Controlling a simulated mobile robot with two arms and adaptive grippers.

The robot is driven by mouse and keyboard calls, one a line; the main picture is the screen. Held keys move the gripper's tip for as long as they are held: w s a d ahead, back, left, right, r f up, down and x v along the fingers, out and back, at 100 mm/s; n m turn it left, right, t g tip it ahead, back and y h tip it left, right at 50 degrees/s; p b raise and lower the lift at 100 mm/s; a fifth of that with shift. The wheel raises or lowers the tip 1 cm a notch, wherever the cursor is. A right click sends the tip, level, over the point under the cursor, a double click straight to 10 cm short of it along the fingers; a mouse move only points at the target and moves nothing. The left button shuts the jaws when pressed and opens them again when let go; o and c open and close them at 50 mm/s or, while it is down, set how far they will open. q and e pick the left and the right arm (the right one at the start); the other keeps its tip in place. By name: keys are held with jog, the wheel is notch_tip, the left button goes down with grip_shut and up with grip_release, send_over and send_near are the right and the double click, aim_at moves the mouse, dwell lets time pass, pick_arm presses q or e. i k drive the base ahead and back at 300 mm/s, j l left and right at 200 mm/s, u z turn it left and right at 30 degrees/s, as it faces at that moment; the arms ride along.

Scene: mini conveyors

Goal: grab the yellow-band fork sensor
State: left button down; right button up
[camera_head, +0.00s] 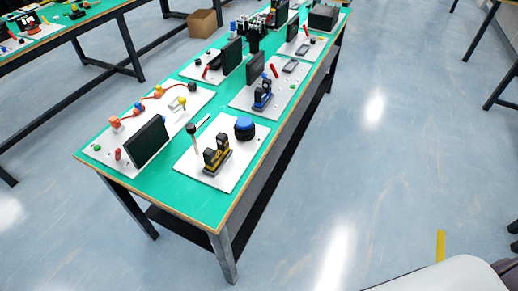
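The yellow-band fork sensor (217,157) is a black two-pronged block with a yellow band around its lower part. It stands upright on the front white board (246,163) near the close end of the long green-topped table. A similar fork sensor with a blue band (263,98) stands on the board behind it. Neither of my grippers shows in the head view, and nothing touches the yellow-band sensor.
Beside the sensor stand a blue-topped round knob (244,124) and an upright lever (193,137). A black screen (147,142) stands to the left. The green table (198,205) has a bare front corner. Open floor (400,160) lies to the right.

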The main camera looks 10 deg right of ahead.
aim_at(213, 158)
jog(key=j+z, duration=0.1)
jog(key=z, duration=0.7)
jog(key=j+z, duration=0.35)
jog(key=j, duration=0.15)
jog(key=j+z, duration=0.75)
jog(key=j, duration=0.2)
